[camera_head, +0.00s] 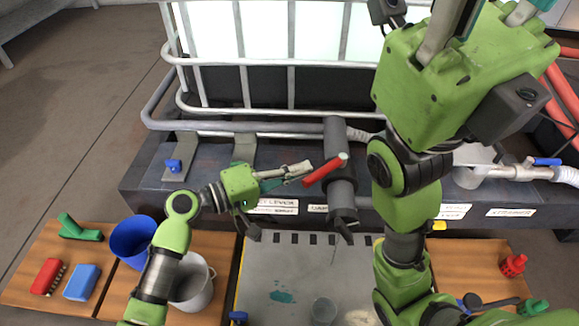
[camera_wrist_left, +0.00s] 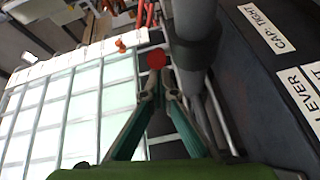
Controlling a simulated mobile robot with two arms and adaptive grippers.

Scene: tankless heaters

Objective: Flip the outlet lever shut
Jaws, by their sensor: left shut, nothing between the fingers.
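A red lever (camera_head: 325,170) sits on a dark grey valve pipe (camera_head: 338,150) in front of the caged white tank, slanting up to the right. In the left wrist view its round red end (camera_wrist_left: 156,59) shows just beyond my fingertips, beside the grey pipe (camera_wrist_left: 193,60). My left gripper (camera_head: 306,169) is shut and empty, its tips close to the lever's left side; whether they touch it I cannot tell. My right gripper (camera_head: 478,22) is high at the upper right, its fingertips cut off by the frame.
The caged tank (camera_head: 268,30) stands on a dark labelled base (camera_head: 225,165). A blue bucket (camera_head: 130,240), a pale bucket (camera_head: 196,290) and a red brush (camera_head: 46,276) stand in front.

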